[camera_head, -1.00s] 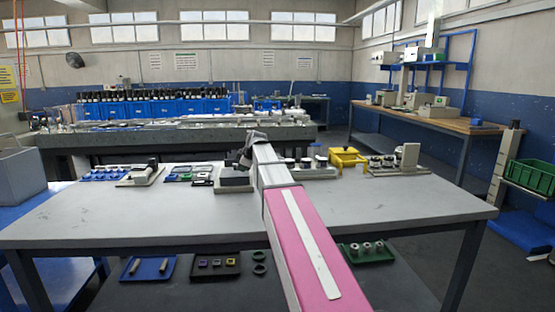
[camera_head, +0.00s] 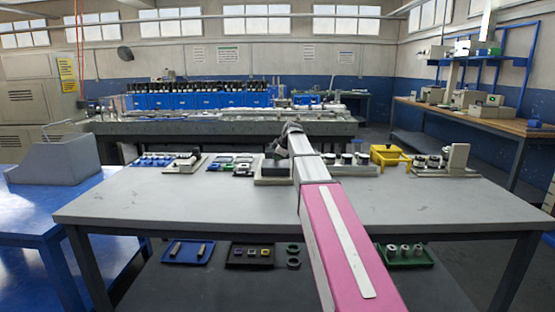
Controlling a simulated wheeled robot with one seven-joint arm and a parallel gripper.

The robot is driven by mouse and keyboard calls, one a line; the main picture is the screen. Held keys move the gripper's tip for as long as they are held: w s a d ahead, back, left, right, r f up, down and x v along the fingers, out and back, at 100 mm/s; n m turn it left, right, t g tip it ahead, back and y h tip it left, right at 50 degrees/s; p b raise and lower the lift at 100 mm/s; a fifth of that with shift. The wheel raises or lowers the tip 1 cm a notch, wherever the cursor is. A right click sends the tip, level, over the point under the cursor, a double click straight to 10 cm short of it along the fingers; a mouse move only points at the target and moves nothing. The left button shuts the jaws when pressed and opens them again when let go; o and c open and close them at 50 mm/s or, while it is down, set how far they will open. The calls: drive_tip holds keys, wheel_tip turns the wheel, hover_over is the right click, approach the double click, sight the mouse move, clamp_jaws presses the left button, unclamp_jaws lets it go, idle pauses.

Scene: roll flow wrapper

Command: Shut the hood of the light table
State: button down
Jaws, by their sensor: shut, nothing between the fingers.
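My arm reaches away over the grey table, and my dark gripper (camera_head: 284,139) is at its far end, small and partly hidden by the arm. It is shut and holds nothing that I can see. A low box with a pale base and dark top (camera_head: 272,172) stands on the table just below and beside the gripper. It may be the light table, but its hood cannot be made out clearly. Whether the gripper touches it cannot be told.
The grey table (camera_head: 170,212) has a clear front half. Small trays and fixtures line its back edge, with a yellow stand (camera_head: 389,155) at right. A blue table (camera_head: 25,205) with a grey box (camera_head: 55,163) stands at left. Trays lie on the lower shelf.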

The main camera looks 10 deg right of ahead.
drive_tip(key=w, duration=0.3)
drive_tip(key=w+d, duration=0.1)
drive_tip(key=w, duration=0.3)
drive_tip(key=w+d, duration=0.1)
drive_tip(key=w, duration=0.3)
drive_tip(key=shift+w+d, duration=0.1)
drive_tip(key=shift+d, duration=0.05)
